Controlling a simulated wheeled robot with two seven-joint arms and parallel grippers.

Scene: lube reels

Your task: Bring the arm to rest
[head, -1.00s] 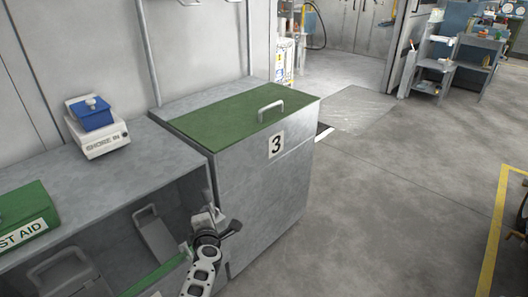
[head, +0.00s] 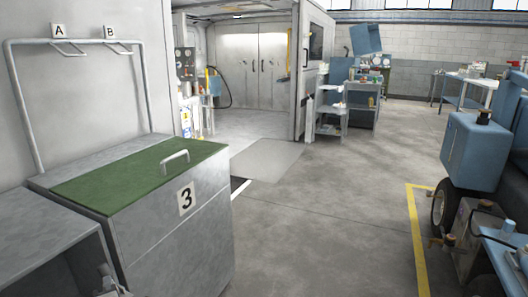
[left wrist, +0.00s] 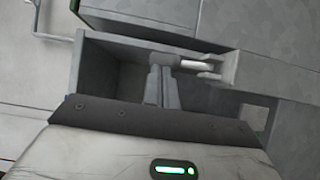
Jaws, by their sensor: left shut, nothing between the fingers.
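My left gripper (head: 106,276) shows only as a small part at the lower left of the head view, in front of the grey bench beside the cabinet marked 3. In the left wrist view its two fingers (left wrist: 162,88) are close together, shut and empty. Past the fingertips a grey rounded piece with a pale bar (left wrist: 196,65) shows against a grey open compartment; I cannot tell what it belongs to. My right gripper is not in view.
A grey cabinet (head: 180,245) with a green lid (head: 140,178) stands close by on the left, beside the grey bench (head: 40,240). A hook rail marked A and B (head: 85,42) rises behind. Blue equipment (head: 475,150) is at the right. The middle floor (head: 320,220) is clear.

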